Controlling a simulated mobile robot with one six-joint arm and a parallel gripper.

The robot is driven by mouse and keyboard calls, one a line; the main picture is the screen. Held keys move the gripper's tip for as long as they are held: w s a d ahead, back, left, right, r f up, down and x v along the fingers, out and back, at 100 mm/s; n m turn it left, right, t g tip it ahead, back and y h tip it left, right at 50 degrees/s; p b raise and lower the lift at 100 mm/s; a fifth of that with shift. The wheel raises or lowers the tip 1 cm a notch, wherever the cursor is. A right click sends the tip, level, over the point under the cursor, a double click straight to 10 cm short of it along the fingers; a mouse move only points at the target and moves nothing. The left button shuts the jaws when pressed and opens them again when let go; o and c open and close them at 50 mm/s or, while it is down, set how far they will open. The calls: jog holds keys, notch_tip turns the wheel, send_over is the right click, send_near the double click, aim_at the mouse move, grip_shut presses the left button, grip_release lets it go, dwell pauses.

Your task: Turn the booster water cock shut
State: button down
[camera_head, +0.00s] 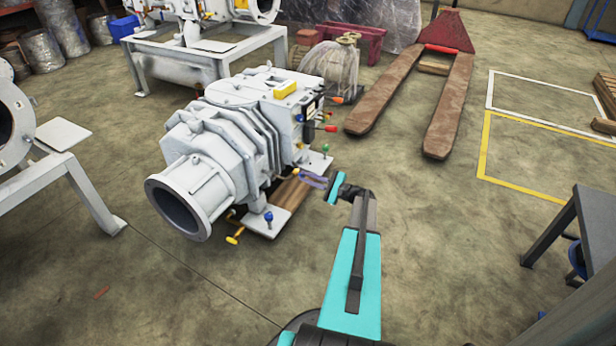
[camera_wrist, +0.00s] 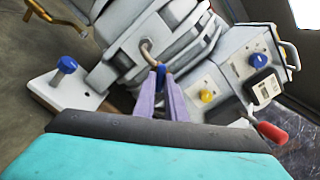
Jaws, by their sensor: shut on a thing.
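The white vacuum pump with its ribbed booster body (camera_head: 205,140) stands on the floor in the head view. In the wrist view, a small blue cock handle (camera_wrist: 161,70) sits at the end of a curved metal pipe (camera_wrist: 149,52) on the ribbed body. My gripper (camera_wrist: 162,77) has its two lilac fingers shut on that blue handle, one on each side. In the head view, my gripper (camera_head: 303,176) reaches the right side of the pump, low down. The cock itself cannot be made out there, and the fingers partly hide it in the wrist view.
A blue-topped bolt (camera_wrist: 66,66) stands on the foot plate. A yellow knob (camera_wrist: 206,96) and a red-handled lever (camera_wrist: 271,131) are to the right of the fingers. A pallet jack (camera_head: 450,90) stands behind. Bare floor (camera_head: 430,220) lies to the right of the pump.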

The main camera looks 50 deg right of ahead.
jog(key=shift+r+m+p, duration=0.15)
jog(key=shift+m+p, duration=2.45)
jog(key=shift+p, duration=1.4)
jog(key=m+p, duration=0.2)
jog(key=p, duration=0.1)
jog(key=shift+m+p, duration=0.35)
jog(key=shift+m, duration=0.05)
jog(key=shift+f, duration=0.25)
jog(key=c, duration=1.8)
grip_release()
jog(key=shift+s, duration=0.1)
jog(key=p+v, duration=0.2)
jog(key=v, duration=1.1)
jog(key=shift+s, duration=0.35)
